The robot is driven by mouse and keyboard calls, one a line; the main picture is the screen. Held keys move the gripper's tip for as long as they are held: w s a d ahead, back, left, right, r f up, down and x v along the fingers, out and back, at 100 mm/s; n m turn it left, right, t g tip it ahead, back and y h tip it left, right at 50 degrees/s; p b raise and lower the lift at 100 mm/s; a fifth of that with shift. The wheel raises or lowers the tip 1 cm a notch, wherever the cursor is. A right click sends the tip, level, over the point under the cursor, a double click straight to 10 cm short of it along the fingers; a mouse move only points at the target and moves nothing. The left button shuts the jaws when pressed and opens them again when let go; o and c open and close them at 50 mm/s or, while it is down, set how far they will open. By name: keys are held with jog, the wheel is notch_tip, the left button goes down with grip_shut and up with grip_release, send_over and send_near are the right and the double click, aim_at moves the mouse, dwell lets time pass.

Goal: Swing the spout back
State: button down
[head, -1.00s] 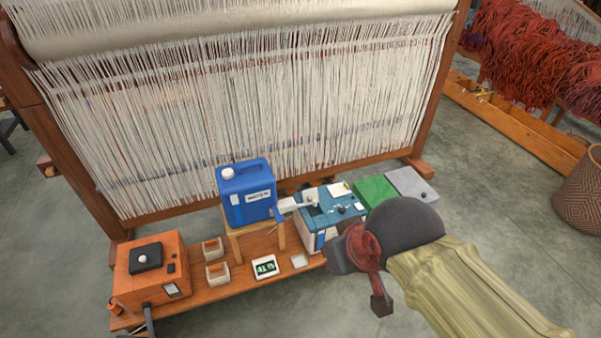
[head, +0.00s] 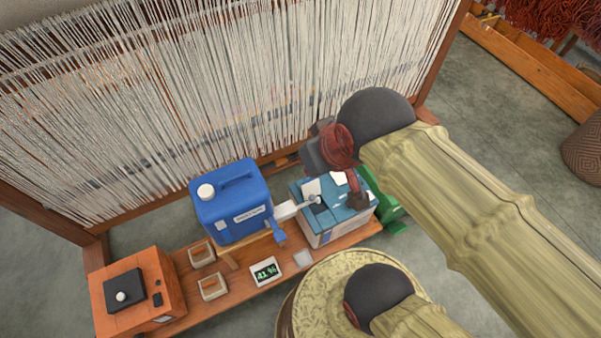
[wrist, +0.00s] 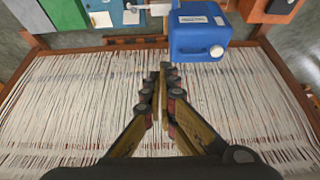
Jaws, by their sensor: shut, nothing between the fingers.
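A blue canister (head: 232,205) with a white cap stands on a small wooden stand. Its white spout (head: 290,209) points right, its end over the teal-topped box (head: 335,222). A blue lever-like piece (head: 278,231) hangs below the spout. In the wrist view the canister (wrist: 200,32) is at the top, with the spout (wrist: 150,7) at the top edge left of it. My gripper (wrist: 162,72) is shut and empty, below the canister in that view, over the loom threads and apart from the spout. In the head view its fingertips are hidden behind my wrist.
The loom's pale threads (head: 200,105) stand close behind the bench. An orange box (head: 137,294), small trays, and a display reading 41 % (head: 266,273) are on the bench. A green block (head: 387,213) is partly hidden by my arm.

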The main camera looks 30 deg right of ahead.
dwell(0.3)
jog(key=w+d+f+n+g+p, duration=0.1)
jog(key=w+d+f+g+p, duration=0.15)
jog(key=w, duration=1.15)
jog(key=w+d+f+g, duration=0.2)
jog(key=w+f, duration=0.8)
jog(key=f, duration=0.1)
jog(key=w+d+f+n+g+p, duration=0.1)
jog(key=d+f+g, duration=0.1)
jog(key=f, duration=1.3)
jog(key=w+d+f+n+g+p, duration=0.1)
jog(key=w+d+f, duration=0.1)
jog(key=f, duration=1.3)
jog(key=shift+w+d+n+g+h, duration=0.15)
jog(key=shift+w+n+g+h, duration=0.15)
jog(key=shift+g+h, duration=0.1)
